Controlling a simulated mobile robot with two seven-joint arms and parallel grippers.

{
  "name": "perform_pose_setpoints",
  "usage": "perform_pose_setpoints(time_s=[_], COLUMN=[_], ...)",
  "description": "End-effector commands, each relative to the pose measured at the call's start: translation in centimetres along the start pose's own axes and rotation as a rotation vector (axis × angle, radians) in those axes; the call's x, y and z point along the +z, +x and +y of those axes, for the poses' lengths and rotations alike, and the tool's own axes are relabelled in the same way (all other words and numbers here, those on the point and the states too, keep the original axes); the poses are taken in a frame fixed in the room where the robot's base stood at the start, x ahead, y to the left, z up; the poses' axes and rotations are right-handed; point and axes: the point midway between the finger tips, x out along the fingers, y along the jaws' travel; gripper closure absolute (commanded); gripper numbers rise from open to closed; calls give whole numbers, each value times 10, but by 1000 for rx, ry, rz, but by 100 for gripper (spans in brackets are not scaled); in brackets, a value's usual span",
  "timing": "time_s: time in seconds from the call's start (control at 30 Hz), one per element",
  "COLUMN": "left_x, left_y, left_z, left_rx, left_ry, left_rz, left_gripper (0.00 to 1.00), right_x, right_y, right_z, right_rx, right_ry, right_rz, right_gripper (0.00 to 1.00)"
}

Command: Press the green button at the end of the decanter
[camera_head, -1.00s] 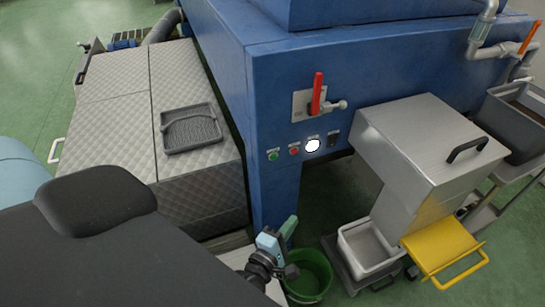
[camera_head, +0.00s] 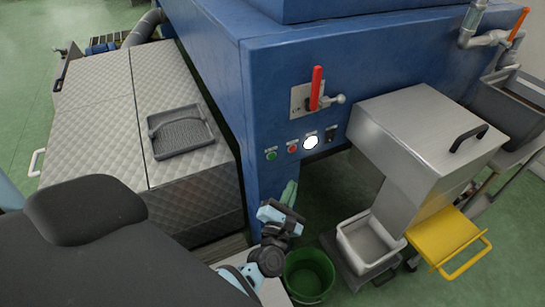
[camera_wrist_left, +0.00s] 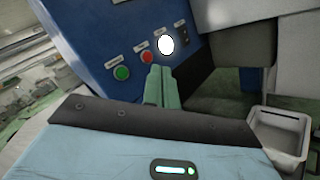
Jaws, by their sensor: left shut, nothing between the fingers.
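The green button (camera_head: 271,155) is on the end face of the blue decanter housing (camera_head: 262,100), left of a red button (camera_head: 292,148) and a lit white round lamp (camera_head: 310,142). My left gripper (camera_head: 291,190) is shut and empty, its green fingers pointing up just below and right of the green button, apart from it as far as I can tell. In the left wrist view the green button (camera_wrist_left: 122,73) lies left of the shut fingertips (camera_wrist_left: 160,70), and the red button (camera_wrist_left: 147,57) shows just above them. My right gripper is not in view.
A red-handled lever (camera_head: 317,88) sits above the buttons. A steel chute box (camera_head: 420,125) stands to the right, with a white bin (camera_head: 362,240) and a yellow tray (camera_head: 440,240) below. A green bucket (camera_head: 308,278) is on the floor under my left gripper.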

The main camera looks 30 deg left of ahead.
Motion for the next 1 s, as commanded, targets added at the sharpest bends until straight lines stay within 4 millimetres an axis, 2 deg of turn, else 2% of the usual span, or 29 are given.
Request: perform_pose_setpoints(time_s=[0.17, 0.7, 1.0], left_x=[-5, -39, -45], left_y=[6, 50, 61], left_z=[5, 36, 44], left_rx=[0, -1, -1], left_ry=[4, 4, 3], left_rz=[-1, 1, 0], left_gripper=[100, 100, 100], right_x=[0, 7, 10], right_y=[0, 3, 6], right_z=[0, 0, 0], right_rx=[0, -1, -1], right_ry=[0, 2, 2], right_rz=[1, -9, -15], right_gripper=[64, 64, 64])
